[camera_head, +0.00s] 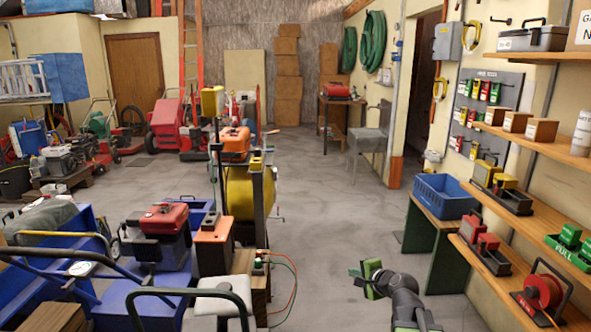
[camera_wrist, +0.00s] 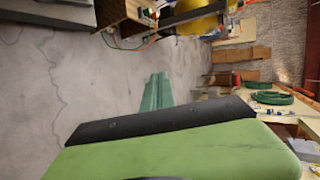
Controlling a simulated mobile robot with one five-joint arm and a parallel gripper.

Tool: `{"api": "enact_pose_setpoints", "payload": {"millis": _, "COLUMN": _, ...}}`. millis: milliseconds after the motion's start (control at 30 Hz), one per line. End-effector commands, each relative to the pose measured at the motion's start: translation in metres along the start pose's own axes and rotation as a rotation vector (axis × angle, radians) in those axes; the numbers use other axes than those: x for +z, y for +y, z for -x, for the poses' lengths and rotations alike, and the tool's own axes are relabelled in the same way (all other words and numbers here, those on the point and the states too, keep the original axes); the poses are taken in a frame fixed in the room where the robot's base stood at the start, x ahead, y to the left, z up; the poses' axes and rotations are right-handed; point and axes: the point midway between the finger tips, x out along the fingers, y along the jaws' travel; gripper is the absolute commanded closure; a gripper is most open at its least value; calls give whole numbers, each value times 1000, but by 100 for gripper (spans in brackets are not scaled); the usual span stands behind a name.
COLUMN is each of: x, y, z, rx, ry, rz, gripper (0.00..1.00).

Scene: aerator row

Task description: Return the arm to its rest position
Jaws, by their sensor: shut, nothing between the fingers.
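My gripper (camera_head: 361,280) is at the end of my dark and green arm, low in the right half of the head view. It is shut and empty, held in the air over the bare concrete floor. In the wrist view a green and black part of my arm fills the bottom, and the green fingers (camera_wrist: 157,92) show beyond it against grey floor. No object touches the fingers. The lower part of my arm is cut off by the bottom edge of the head view.
A green bench (camera_head: 436,240) with a blue crate (camera_head: 444,207) stands just right of my gripper. Wooden shelves (camera_head: 540,141) line the right wall. Machines, including a red engine unit (camera_head: 165,219) and a yellow reel (camera_head: 238,192), crowd the left. The middle floor (camera_head: 335,190) is clear.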

Motion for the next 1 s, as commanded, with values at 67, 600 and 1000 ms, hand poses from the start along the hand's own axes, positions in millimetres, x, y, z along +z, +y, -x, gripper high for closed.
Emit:
{"api": "enact_pose_setpoints", "payload": {"millis": 67, "x": 58, "y": 25, "z": -11, "rx": 121, "ry": -93, "rz": 186, "gripper": 100}}
{"api": "enact_pose_setpoints", "payload": {"millis": 600, "x": 100, "y": 178, "z": 114, "rx": 955, "ry": -635, "rz": 1152, "gripper": 100}}
{"api": "enact_pose_setpoints", "payload": {"millis": 1000, "x": 105, "y": 89, "z": 162, "rx": 951, "ry": -630, "rz": 1147, "gripper": 100}}
